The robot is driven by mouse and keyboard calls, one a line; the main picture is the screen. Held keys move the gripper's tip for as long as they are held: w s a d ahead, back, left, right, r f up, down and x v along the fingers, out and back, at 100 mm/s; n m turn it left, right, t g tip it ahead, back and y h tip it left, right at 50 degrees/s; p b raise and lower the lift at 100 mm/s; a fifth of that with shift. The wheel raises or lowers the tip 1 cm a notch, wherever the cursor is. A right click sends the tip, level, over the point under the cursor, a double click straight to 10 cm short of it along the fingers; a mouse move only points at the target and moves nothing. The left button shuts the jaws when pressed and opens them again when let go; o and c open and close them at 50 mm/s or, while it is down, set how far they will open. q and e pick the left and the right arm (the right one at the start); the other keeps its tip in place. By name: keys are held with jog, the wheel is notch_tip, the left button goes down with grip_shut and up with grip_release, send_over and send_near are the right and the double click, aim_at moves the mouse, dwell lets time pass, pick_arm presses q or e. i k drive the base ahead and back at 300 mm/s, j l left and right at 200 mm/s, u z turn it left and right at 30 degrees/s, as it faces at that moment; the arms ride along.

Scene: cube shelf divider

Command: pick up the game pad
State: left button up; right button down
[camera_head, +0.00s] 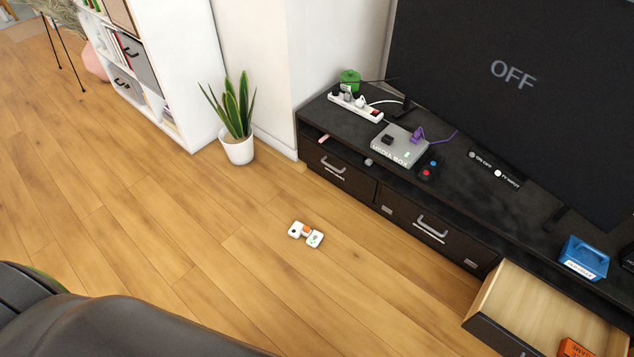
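A small white device with orange and green marks, which looks like the game pad (306,234), lies on the wooden floor in the head view. It is in front of the dark TV stand, with bare floor around it. A dark device with a red and a blue button (430,168) lies on the stand beside the media box; I cannot tell exactly what it is. Neither of my grippers shows in this view.
The TV stand (455,190) has an open drawer (505,318) at the lower right with an orange item inside. A media box (399,146) and a power strip (355,106) sit on top. A potted plant (237,148) stands behind. A dark rounded shape (120,325) fills the lower left.

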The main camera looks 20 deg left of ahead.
aim_at(314, 236)
jog(key=u, duration=0.7)
jog(key=i+l+u, duration=0.1)
jog(key=i+l, duration=0.1)
